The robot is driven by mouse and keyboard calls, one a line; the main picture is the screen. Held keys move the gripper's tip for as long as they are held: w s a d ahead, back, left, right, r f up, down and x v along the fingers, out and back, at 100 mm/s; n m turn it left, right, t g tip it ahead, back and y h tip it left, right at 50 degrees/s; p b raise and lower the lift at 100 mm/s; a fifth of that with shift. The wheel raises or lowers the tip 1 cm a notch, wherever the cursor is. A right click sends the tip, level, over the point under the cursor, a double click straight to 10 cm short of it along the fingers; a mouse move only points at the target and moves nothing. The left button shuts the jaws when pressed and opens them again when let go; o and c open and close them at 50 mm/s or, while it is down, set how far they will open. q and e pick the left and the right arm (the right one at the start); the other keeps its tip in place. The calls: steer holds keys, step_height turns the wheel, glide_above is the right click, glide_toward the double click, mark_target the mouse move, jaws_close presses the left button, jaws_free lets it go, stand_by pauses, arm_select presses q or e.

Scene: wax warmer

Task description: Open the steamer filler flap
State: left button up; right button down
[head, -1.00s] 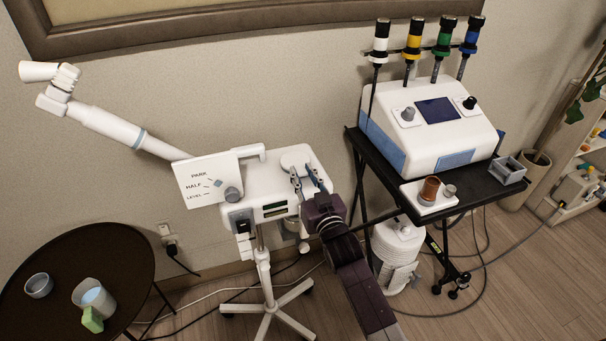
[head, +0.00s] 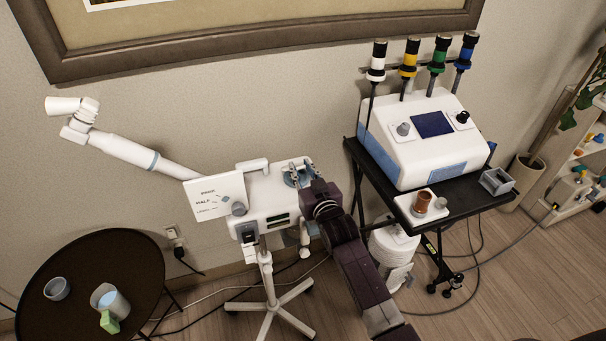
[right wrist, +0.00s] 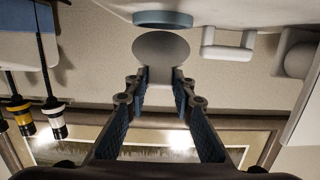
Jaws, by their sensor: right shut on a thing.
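The white steamer (head: 262,203) stands on a wheeled stand in the middle of the head view, with its long arm reaching up to the left. Its filler opening shows as a blue-grey ring on the top; the ring (right wrist: 162,18) is clearer in the right wrist view. The round grey flap (right wrist: 160,48) is swung up away from the ring. My right gripper (head: 298,173) is over the steamer's top right. In the wrist view its fingers (right wrist: 160,76) are shut on the flap's tab. My left gripper is not in view.
A dark round table (head: 85,255) with a bowl (head: 57,289) and a jug (head: 108,300) is at the left. A black trolley (head: 460,203) with a white machine (head: 425,140) and coloured-banded handpieces stands at the right. The wall is close behind the steamer.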

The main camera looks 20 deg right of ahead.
steer(key=shift+w+r+p, duration=0.15)
steer(key=shift+w+r, duration=0.35)
steer(key=shift+r, duration=0.2)
steer(key=shift+w+r+p, duration=0.15)
steer(key=shift+w+r, duration=0.35)
steer(key=shift+r, duration=0.15)
steer(key=shift+w, duration=0.1)
steer(key=c, duration=2)
jaws_free()
steer(key=shift+c, duration=0.2)
steer(key=o, duration=0.4)
steer(key=shift+f, duration=0.25)
steer(key=shift+s+f, duration=0.1)
steer(key=shift+s, duration=0.45)
steer(key=s, duration=0.3)
steer(key=s+r, duration=0.1)
steer(key=s, duration=0.7)
steer(key=shift+d+r, duration=0.2)
steer(key=shift+r, duration=0.15)
